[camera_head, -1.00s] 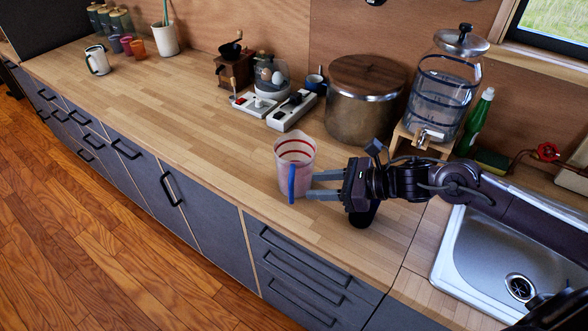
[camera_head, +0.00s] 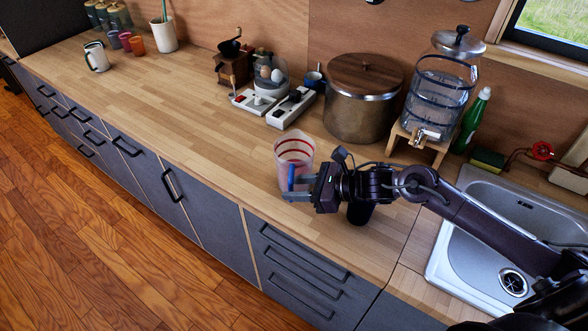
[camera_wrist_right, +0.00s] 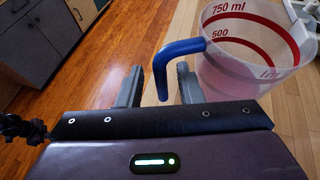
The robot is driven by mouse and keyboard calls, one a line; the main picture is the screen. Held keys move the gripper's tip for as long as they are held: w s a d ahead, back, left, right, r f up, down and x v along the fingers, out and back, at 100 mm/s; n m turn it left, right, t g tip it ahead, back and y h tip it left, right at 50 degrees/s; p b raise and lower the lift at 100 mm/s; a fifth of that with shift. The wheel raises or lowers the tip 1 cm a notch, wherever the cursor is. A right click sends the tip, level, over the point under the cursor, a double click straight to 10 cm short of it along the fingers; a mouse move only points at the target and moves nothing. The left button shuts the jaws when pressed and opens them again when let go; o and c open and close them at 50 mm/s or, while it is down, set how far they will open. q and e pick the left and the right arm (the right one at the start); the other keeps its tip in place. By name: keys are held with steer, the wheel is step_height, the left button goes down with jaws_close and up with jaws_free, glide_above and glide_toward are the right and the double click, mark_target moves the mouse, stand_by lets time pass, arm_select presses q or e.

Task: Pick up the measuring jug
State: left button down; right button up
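The measuring jug (camera_head: 296,152) is clear with red markings and a blue handle, and stands upright on the wooden counter. Its blue handle faces my right gripper. In the right wrist view the jug (camera_wrist_right: 250,50) is at the upper right, and its handle (camera_wrist_right: 180,50) comes down between the fingers. My right gripper (camera_head: 290,188) is at the handle; in the wrist view the gripper (camera_wrist_right: 158,88) is open, with a visible gap between the left finger and the handle. The fingers partly hide the handle in the head view. My left gripper is not in view.
Behind the jug are a power strip (camera_head: 291,108), a large lidded pot (camera_head: 358,112) and a water dispenser (camera_head: 440,95). A dark object (camera_head: 361,212) stands under my right wrist. The sink (camera_head: 490,240) is at the right.

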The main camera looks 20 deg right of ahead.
jaws_close()
steer(key=shift+w+r, duration=0.1)
steer(key=shift+r, duration=0.15)
